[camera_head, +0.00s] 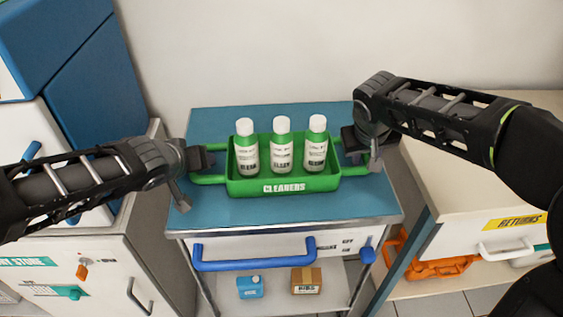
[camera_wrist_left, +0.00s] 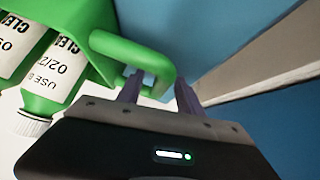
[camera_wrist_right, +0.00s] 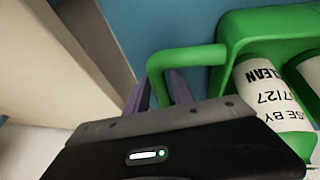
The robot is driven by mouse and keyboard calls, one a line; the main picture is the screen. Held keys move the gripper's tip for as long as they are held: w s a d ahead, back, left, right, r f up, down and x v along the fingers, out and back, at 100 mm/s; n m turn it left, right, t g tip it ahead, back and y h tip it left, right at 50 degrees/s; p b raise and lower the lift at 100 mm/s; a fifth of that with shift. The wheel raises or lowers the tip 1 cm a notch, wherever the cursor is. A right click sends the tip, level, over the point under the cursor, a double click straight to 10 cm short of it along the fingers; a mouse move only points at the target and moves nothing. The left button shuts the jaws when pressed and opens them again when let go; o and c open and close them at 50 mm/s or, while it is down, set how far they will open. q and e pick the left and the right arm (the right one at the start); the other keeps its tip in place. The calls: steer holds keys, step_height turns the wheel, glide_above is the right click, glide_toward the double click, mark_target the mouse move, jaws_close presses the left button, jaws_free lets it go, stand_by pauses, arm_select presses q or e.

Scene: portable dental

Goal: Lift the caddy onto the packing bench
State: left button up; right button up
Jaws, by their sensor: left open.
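The green caddy (camera_head: 284,186) labelled "CLEANERS" stands upright on a blue-topped cart (camera_head: 215,123) and holds three white-capped bottles (camera_head: 281,145). A green loop handle sticks out at each end. My left gripper (camera_head: 196,168) is at the left handle (camera_wrist_left: 150,58), with its fingers apart on either side of the bar. My right gripper (camera_head: 358,160) is at the right handle (camera_wrist_right: 185,58), with its fingers close against both sides of the bar. The gripper bodies partly hide both handles in the head view. I cannot tell which surface is the packing bench.
A white counter (camera_head: 480,195) with a "RETURNS" label stands on the right, an orange item (camera_head: 440,268) beneath it. A white cabinet (camera_head: 110,255) and blue boxes (camera_head: 95,95) are on the left. The cart has a blue front handle (camera_head: 255,263) and a lower shelf with small items.

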arm_select(q)
steer(key=c, duration=0.6)
arm_select(e)
steer(key=c, duration=0.6)
arm_select(q)
jaws_close()
arm_select(e)
jaws_close()
arm_select(q)
steer(key=shift+r, duration=0.15)
arm_select(e)
steer(key=shift+r, duration=0.15)
